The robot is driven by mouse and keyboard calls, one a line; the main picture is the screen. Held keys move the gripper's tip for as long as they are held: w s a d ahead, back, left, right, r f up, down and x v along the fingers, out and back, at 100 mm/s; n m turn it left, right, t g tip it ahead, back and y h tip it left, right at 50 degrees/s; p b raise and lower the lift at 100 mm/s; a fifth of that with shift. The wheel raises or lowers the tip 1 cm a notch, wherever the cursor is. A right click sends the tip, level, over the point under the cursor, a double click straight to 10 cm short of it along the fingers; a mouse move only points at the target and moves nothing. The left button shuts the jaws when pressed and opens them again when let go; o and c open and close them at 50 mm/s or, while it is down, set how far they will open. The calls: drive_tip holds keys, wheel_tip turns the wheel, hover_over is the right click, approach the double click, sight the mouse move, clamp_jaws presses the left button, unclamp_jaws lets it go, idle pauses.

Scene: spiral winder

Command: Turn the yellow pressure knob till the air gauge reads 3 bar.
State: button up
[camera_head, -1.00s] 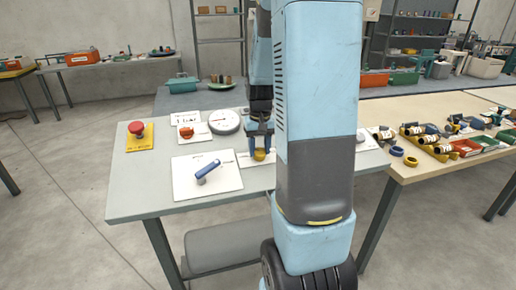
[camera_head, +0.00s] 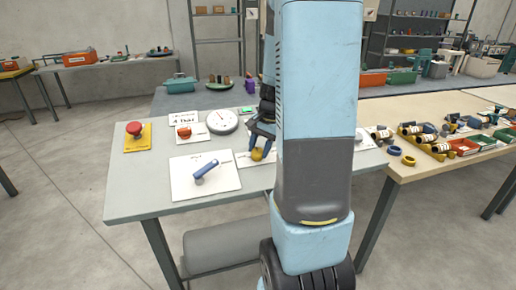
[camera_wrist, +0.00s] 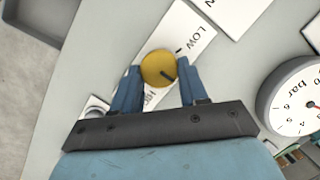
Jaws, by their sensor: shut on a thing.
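The yellow pressure knob (camera_wrist: 159,69) sits on a white plate lettered "LOW" (camera_wrist: 190,35) on the grey table. It also shows in the head view (camera_head: 257,154). A dark pointer mark runs on its top. My gripper (camera_wrist: 160,88) has its two blue fingers on either side of the knob and is shut on it; it shows tilted in the head view (camera_head: 261,143). The air gauge (camera_head: 222,121) is a round white dial behind and left of the knob. It is partly in the wrist view (camera_wrist: 293,97), lettered "bar"; its exact reading is too small to tell.
A blue lever on a white plate (camera_head: 229,180) lies in front of the knob. A red button on a yellow base (camera_head: 137,143) and a red knob (camera_head: 184,133) are to the left. My arm hides the table's right part.

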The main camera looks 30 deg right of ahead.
drive_tip(key=shift+a, duration=0.15)
idle(0.3)
drive_tip(key=o, duration=1.1)
drive_tip(key=shift+c, duration=0.2)
drive_tip(key=v, duration=1.3)
drive_tip(key=shift+r, duration=0.3)
drive_tip(key=s+a+r+n+t+h, duration=0.1)
drive_tip(key=s+a+r+n+t, duration=0.1)
drive_tip(key=s+a+n, duration=0.3)
drive_tip(key=s+a+r+n+t+h, duration=0.1)
drive_tip(key=s+a+r+n, duration=0.3)
drive_tip(key=s+a, duration=0.6)
drive_tip(key=shift+s+a+n+t, duration=0.25)
drive_tip(key=shift+a+n+t, duration=0.25)
drive_tip(key=shift+a+n, duration=1.25)
